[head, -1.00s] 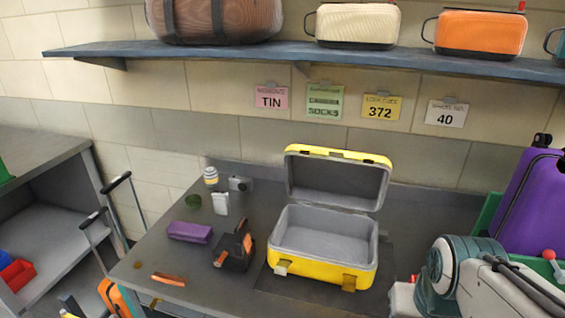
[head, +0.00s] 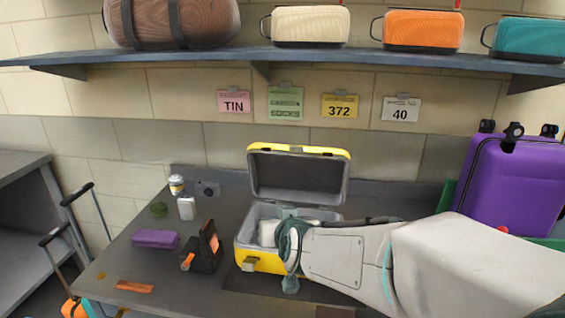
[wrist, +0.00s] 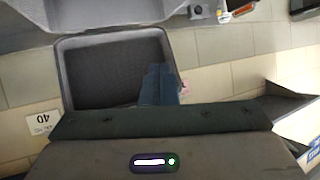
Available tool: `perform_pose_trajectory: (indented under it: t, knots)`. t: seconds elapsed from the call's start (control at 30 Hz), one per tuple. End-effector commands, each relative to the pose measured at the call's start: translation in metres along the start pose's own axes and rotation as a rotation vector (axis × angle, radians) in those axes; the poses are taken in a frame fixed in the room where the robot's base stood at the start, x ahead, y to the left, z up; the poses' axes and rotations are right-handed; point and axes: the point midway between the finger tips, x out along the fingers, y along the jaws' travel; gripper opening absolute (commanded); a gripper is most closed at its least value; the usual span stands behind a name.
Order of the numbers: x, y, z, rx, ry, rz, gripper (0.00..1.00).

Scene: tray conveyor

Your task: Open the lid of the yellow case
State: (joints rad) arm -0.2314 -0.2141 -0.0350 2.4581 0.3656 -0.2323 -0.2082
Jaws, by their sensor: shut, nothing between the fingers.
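The yellow case (head: 262,262) stands on the worktable with its lid (head: 300,178) raised upright at the back, its grey inside facing me. My arm reaches in from the right, across the front and right part of the case, hiding much of its grey interior. In the wrist view the lid's dark inner panel (wrist: 105,75) with its grey rim is seen close up. My gripper (wrist: 161,84) is shut and empty, in front of the lid panel's edge in that view. I cannot tell whether it touches the lid.
A black holder with an orange part (head: 206,250), a purple pouch (head: 155,238) and an orange strip (head: 135,286) lie left of the case. A purple suitcase (head: 505,180) stands at the right. A shelf (head: 330,57) with bags hangs above.

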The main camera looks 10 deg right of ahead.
Motion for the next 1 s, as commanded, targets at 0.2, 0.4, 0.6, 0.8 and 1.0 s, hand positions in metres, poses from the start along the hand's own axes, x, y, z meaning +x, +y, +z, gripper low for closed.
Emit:
perform_pose_trajectory:
  t: [0.2,0.4,0.6,0.8,1.0]
  knots:
    - [0.028,0.003,-0.028,-0.004,0.309,0.114,0.00]
    - [0.029,0.012,-0.046,-0.028,0.551,0.269,0.00]
    - [0.020,0.018,-0.053,-0.056,0.691,0.387,0.00]
    - [0.019,0.022,-0.060,-0.065,0.732,0.424,0.00]
    - [0.039,0.033,-0.083,-0.065,0.732,0.426,0.00]
